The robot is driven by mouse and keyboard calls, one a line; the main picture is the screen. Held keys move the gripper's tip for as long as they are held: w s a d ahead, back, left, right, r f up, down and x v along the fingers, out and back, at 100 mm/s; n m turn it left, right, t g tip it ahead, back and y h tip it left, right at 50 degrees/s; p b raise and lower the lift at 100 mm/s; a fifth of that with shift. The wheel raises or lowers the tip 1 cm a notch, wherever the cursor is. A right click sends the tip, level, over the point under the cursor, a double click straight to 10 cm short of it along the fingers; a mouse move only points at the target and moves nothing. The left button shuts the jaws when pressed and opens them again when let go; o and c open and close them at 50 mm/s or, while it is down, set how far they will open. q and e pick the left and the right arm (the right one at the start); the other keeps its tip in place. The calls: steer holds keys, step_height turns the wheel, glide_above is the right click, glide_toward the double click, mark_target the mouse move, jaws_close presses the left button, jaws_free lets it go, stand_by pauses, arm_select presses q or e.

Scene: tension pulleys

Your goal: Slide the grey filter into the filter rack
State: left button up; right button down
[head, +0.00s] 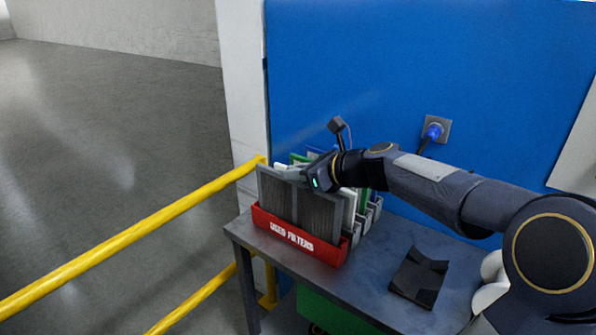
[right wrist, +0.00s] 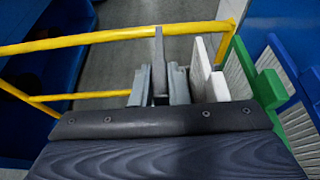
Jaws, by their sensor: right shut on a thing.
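The grey filter (head: 277,198) is a dark pleated panel with a lighter grey frame, standing upright behind the front wall of the red box (head: 262,220) marked USED FILTERS. Its lower edge is hidden, so I cannot tell whether it sits in the box or in the rack behind. My right gripper (head: 293,174) is shut on the filter's top edge. In the right wrist view the filter (right wrist: 158,62) shows edge-on between the fingers. The grey filter rack (head: 356,238) stands right behind the red box, mostly hidden. My left gripper is not in view.
White (right wrist: 205,70), green (right wrist: 268,88) and blue (right wrist: 297,78) filters stand close beside the held one. A black object (head: 419,277) lies on the grey table (head: 385,245). A blue wall (head: 400,60) is behind, yellow rails (head: 130,240) at left.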

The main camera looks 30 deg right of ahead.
mark_target(298, 183)
steer(key=shift+f, duration=0.1)
steer(key=shift+f+b, duration=1.1)
steer(key=shift+f, duration=0.35)
steer(key=c, duration=1.3)
jaws_free()
steer(key=v, duration=0.8)
steer(key=shift+p, duration=0.35)
steer(key=shift+w, duration=0.1)
